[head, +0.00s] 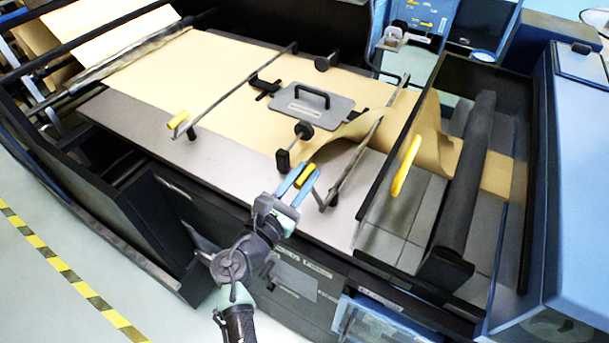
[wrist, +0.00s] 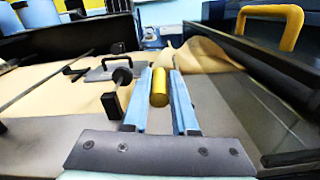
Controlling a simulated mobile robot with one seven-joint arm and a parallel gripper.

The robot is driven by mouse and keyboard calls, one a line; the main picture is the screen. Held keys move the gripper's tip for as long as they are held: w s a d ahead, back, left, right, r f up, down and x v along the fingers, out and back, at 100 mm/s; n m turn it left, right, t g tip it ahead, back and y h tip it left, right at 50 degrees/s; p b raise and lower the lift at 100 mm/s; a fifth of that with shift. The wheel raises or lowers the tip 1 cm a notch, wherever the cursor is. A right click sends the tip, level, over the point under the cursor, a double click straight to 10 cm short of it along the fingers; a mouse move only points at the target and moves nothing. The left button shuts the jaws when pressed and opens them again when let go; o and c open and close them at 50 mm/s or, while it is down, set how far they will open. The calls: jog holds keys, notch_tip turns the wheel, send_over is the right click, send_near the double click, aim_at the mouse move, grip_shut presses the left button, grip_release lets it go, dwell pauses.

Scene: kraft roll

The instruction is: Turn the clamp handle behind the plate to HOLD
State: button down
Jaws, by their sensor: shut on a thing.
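The grey plate (head: 315,107) with a black grip lies on the kraft paper; it also shows in the wrist view (wrist: 102,72). A clamp bar crosses the paper on each side of it. The right bar (head: 362,153) has a yellow handle (head: 308,179) at its near end. My gripper (head: 303,177) is shut on this handle, which shows between the two blue fingers in the wrist view (wrist: 160,88). The left clamp bar (head: 240,88) has its own yellow handle (head: 177,119), which stands free. I cannot read any HOLD mark.
The kraft paper (head: 215,65) runs across the grey table and bulges up beside the right bar. A black-framed bay with a dark roller (head: 468,175) and a yellow grab handle (head: 406,165) stands to the right. A black knob (head: 303,130) stands between plate and gripper.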

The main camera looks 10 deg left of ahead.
jog(key=c, duration=0.8)
grip_release()
jog(key=shift+s+a+f, duration=0.1)
jog(key=shift+a+f, duration=0.15)
jog(key=shift+f, duration=0.3)
jog(key=shift+o, duration=0.3)
jog(key=shift+d+r, duration=0.1)
jog(key=shift+r, duration=0.1)
jog(key=b+v, duration=0.2)
jog(key=v, duration=1)
jog(key=shift+s, duration=0.4)
